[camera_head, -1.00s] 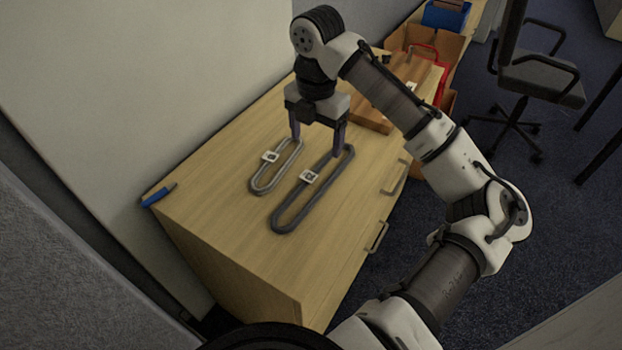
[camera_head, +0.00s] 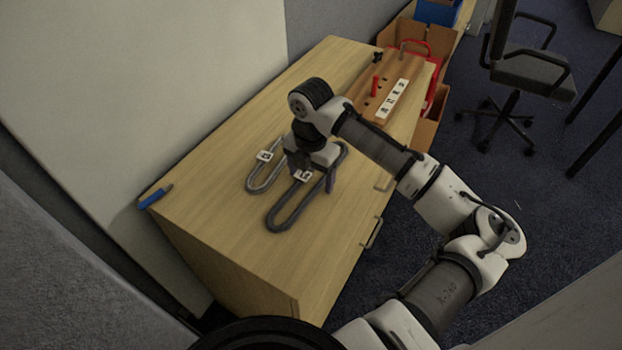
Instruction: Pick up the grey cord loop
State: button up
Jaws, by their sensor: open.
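Two long cord loops with white tags lie flat on the wooden cabinet top. The darker grey loop (camera_head: 283,218) is the larger one, on the right. The lighter grey loop (camera_head: 257,186) is smaller and lies just left of it. My gripper (camera_head: 312,178) is open and points down over the far half of the darker loop. One finger shows right of that loop and the other is partly hidden near its tag. The gripper covers parts of both loops' far ends. I cannot tell whether the fingers touch the cord or the top.
A wooden board (camera_head: 409,72) with a red peg (camera_head: 375,86) and a marked white strip lies at the far end of the cabinet top (camera_head: 215,215). A blue pen (camera_head: 153,197) lies at the left edge. A cardboard box (camera_head: 430,128) and an office chair (camera_head: 533,75) stand beyond.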

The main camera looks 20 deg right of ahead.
jog(key=c, duration=1.1)
jog(key=shift+r, duration=0.1)
